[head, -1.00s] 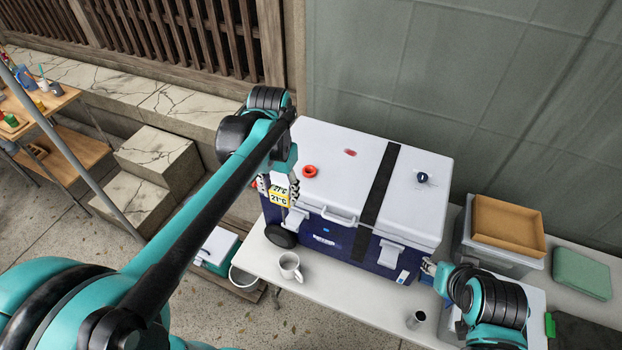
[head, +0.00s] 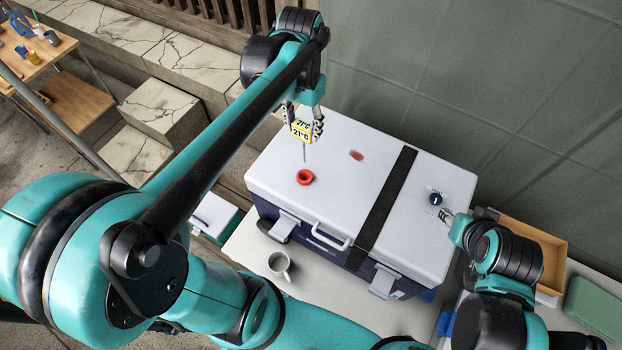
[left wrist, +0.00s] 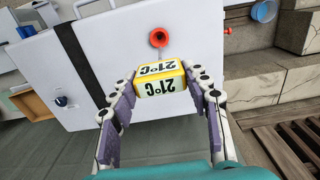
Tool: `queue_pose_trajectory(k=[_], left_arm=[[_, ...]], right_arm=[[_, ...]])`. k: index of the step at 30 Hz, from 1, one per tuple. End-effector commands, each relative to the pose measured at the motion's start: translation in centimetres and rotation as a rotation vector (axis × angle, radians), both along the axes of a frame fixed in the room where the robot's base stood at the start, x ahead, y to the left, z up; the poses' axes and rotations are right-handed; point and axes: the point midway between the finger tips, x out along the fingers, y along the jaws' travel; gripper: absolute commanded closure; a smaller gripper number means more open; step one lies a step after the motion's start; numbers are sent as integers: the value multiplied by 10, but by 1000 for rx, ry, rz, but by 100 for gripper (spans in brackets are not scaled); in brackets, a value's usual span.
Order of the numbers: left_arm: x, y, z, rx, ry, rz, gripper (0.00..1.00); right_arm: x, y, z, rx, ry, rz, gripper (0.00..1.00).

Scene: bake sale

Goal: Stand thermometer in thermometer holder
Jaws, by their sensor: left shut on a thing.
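The thermometer (head: 302,132) has a yellow head with a 21°C display and a thin metal probe pointing down. My left gripper (head: 304,122) is shut on the yellow head and holds it above the cooler lid. The thermometer holder is a red ring (head: 304,177) on the lid's left part, just below the probe in the head view.
The cooler (head: 330,145) has a white lid, a black strap (head: 383,205) and a dark blue knob (head: 435,199). A red mark (head: 356,155) lies near the holder. A mug (head: 280,264) stands in front. A brown tray (head: 530,235) is at right.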

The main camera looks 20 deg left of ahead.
Motion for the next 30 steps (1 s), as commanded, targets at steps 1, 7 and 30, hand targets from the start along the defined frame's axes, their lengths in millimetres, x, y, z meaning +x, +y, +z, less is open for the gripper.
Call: queue_pose_trajectory(k=[1, 7, 30], left_arm=[[0, 0, 0, 0, 0, 0, 81], [0, 0, 0, 0, 0, 0, 81], [0, 0, -141, 0, 0, 0, 81]], right_arm=[[0, 0, 0, 0, 0, 0, 60], [0, 0, 0, 0, 0, 0, 60], [0, 0, -16, 0, 0, 0, 60]])
